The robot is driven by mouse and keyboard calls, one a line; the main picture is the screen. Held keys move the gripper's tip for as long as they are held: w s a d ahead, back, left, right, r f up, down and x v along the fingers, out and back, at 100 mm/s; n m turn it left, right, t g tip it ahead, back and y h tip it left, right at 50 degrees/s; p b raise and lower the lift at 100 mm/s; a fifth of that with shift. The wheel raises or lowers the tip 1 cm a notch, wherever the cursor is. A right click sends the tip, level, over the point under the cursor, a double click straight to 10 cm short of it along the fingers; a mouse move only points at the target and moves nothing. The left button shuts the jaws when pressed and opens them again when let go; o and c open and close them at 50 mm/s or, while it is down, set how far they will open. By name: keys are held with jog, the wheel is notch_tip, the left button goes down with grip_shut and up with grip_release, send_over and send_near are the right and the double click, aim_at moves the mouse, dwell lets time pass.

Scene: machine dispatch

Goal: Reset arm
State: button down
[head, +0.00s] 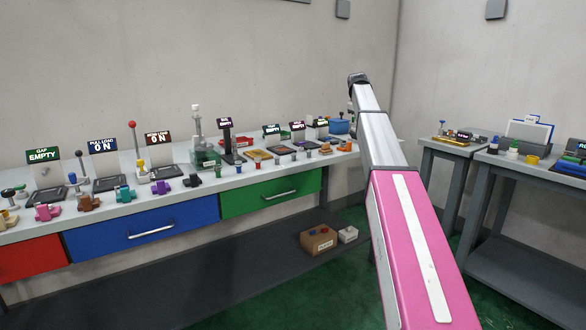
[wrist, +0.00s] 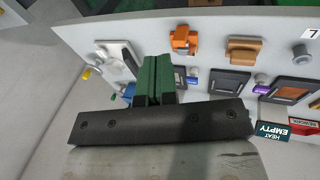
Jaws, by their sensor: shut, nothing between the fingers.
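My arm (head: 408,240), pink and white, rises from the bottom of the head view and reaches forward over the right end of the long bench. Its far end bends down behind the last link, so the fingers are hidden or too small to tell there. In the wrist view my gripper (wrist: 155,82) shows its two green fingers together, shut, with nothing seen between them. The fingers are above the bench top (wrist: 208,55), seen at a tilt. An orange part (wrist: 184,40) and a tan part (wrist: 245,49) lie to the right of the fingertips, apart from them.
The long bench carries several machines with signs, coloured knobs and a blue container (head: 340,127). It has red, blue (head: 140,232) and green drawers (head: 270,193). Two grey tables (head: 455,150) stand at right. Green floor lies between.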

jog(key=s+a+f+m, duration=0.1)
jog(key=s+a+f, duration=0.1)
jog(key=s+f, duration=0.6)
jog(key=s+a+f+m+g+y, duration=0.15)
jog(key=s+f, duration=0.35)
jog(key=f, duration=0.8)
jog(key=s+a+f, duration=0.3)
jog(key=s+f, duration=0.3)
jog(key=f, duration=0.4)
jog(key=s+a+f+m, duration=0.1)
jog(key=s+f, duration=0.5)
jog(key=s, duration=0.3)
jog(key=s+a+f+m+g, duration=0.1)
jog(key=s+a+f, duration=0.1)
jog(key=s+f, duration=0.5)
jog(key=s+a+f+m, duration=0.1)
jog(key=s+f, duration=0.5)
jog(key=s, duration=0.6)
jog(key=shift+s+a+f+m+g+y, duration=0.25)
jog(key=shift+s+a+m+g+y, duration=0.1)
jog(key=shift+s+m+y, duration=0.1)
